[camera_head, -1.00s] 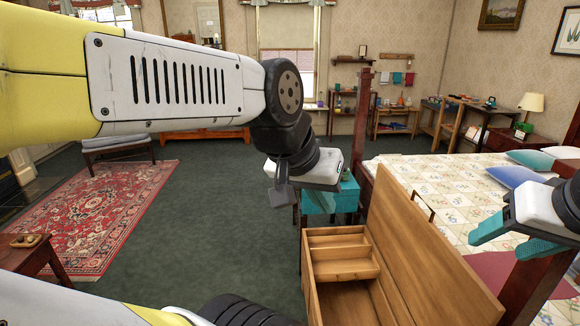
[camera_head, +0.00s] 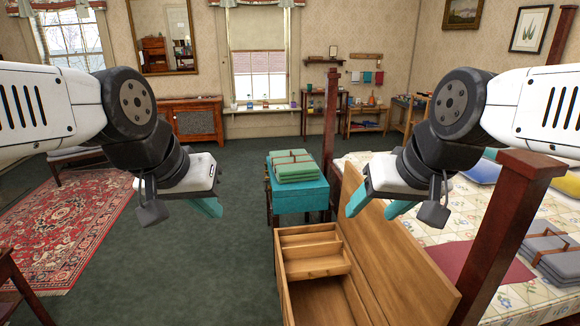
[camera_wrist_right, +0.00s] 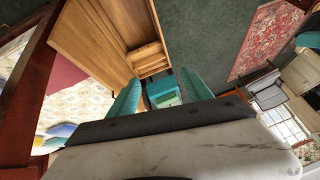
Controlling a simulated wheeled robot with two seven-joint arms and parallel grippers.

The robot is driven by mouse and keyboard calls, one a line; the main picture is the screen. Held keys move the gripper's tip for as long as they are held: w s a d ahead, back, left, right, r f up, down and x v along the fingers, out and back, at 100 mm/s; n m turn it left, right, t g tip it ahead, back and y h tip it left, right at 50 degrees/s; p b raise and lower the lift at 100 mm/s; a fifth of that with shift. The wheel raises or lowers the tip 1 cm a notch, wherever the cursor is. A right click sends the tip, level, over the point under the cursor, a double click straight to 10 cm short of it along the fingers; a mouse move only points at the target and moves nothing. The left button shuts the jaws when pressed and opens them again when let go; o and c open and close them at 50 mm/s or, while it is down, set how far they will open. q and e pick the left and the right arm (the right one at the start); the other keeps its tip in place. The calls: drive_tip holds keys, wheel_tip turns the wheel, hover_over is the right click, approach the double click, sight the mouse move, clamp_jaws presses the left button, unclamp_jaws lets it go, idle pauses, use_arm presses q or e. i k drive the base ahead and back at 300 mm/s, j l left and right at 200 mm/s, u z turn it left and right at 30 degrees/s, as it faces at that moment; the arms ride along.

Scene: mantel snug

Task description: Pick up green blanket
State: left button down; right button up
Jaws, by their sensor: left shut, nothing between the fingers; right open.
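The green blanket (camera_head: 292,165) is a folded stack tied with brown straps. It lies on top of a teal box (camera_head: 299,197) beyond the open wooden chest. In the right wrist view the green blanket (camera_wrist_right: 168,101) shows small and far off, between the fingers. My left gripper (camera_head: 208,208) is shut and empty, in the air left of the teal box. My right gripper (camera_head: 362,207) is open and empty, in the air right of the teal box and above the raised chest lid. It also shows in the right wrist view (camera_wrist_right: 167,90).
The open wooden chest (camera_head: 304,236) stands in front, its lid (camera_head: 400,255) raised. Right of it is a bed (camera_head: 455,227) with dark red posts and a folded grey blanket (camera_head: 552,255). Open green carpet (camera_head: 215,270) lies left, beside a red rug (camera_head: 75,225).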

sight(292, 166)
drive_tip(key=u, duration=0.25)
drive_tip(key=i+j, duration=0.1)
drive_tip(key=j, duration=0.25)
drive_tip(key=i+j+u, duration=0.15)
drive_tip(key=j, duration=0.25)
drive_tip(key=i+j, duration=0.1)
drive_tip(key=j, duration=0.25)
drive_tip(key=i+j+u, duration=0.1)
drive_tip(key=i+j, duration=0.3)
drive_tip(key=i, duration=0.15)
drive_tip(key=i+j+u, duration=0.1)
drive_tip(key=i+j, duration=0.25)
drive_tip(key=i, duration=0.15)
drive_tip(key=i+z, duration=0.2)
drive_tip(key=i, duration=0.3)
drive_tip(key=i+z, duration=0.25)
drive_tip(key=i, duration=0.3)
drive_tip(key=i+j+z, duration=0.2)
drive_tip(key=i, duration=0.3)
drive_tip(key=i+l+z, duration=0.2)
drive_tip(key=i+z, duration=0.9)
